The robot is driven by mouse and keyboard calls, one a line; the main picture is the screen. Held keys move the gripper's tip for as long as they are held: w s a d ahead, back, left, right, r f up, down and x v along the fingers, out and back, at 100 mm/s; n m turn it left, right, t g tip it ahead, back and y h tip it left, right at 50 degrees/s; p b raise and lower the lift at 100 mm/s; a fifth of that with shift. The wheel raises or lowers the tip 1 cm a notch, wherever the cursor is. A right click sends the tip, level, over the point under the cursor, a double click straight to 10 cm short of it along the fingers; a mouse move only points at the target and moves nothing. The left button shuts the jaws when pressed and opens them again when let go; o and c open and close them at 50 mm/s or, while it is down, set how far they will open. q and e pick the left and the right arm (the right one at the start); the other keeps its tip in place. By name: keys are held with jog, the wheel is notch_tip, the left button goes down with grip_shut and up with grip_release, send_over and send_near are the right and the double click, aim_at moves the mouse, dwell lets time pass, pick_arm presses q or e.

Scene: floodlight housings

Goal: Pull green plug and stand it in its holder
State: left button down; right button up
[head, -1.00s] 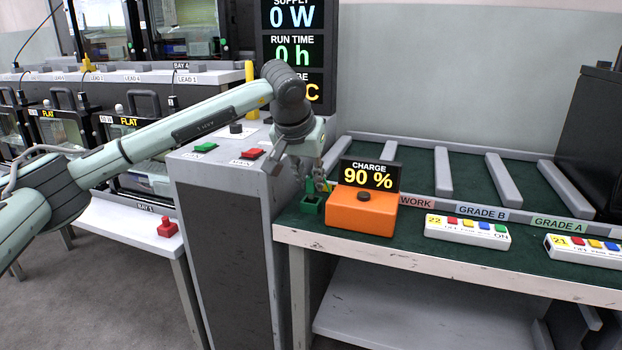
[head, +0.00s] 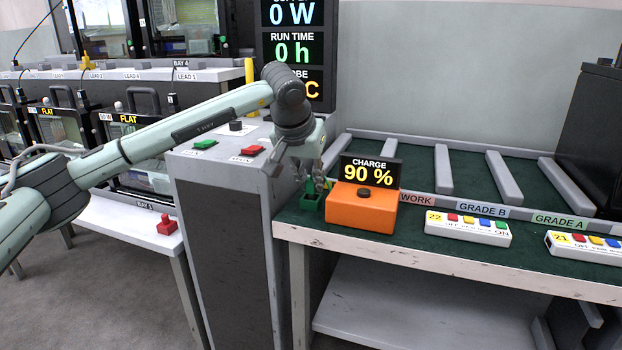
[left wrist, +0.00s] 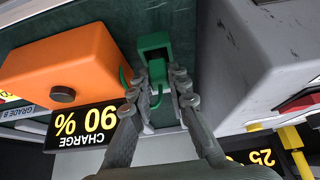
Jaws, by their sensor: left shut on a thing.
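My left gripper (head: 318,176) reaches down over the table's left end, beside the orange charger. In the left wrist view its two fingers (left wrist: 160,88) are shut on the green plug (left wrist: 157,72). The green holder (left wrist: 153,44) is directly beyond the fingertips; it also shows in the head view (head: 311,203), left of the charger. The plug is right at the holder, but I cannot tell how deep it sits in it. The plug is mostly hidden in the head view. My right gripper is not in view.
The orange charger (head: 360,212) with its "CHARGE 90 %" sign (head: 369,173) stands close to the right of the gripper. A grey cabinet (head: 228,240) with green and red buttons is close on the left. White remotes (head: 467,229) lie farther right on the table.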

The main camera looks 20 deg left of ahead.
pick_arm(q)
jog(key=shift+f+b, duration=0.4)
jog(key=shift+f, duration=0.3)
jog(key=c, duration=1.4)
grip_release()
jog(key=v, duration=1.2)
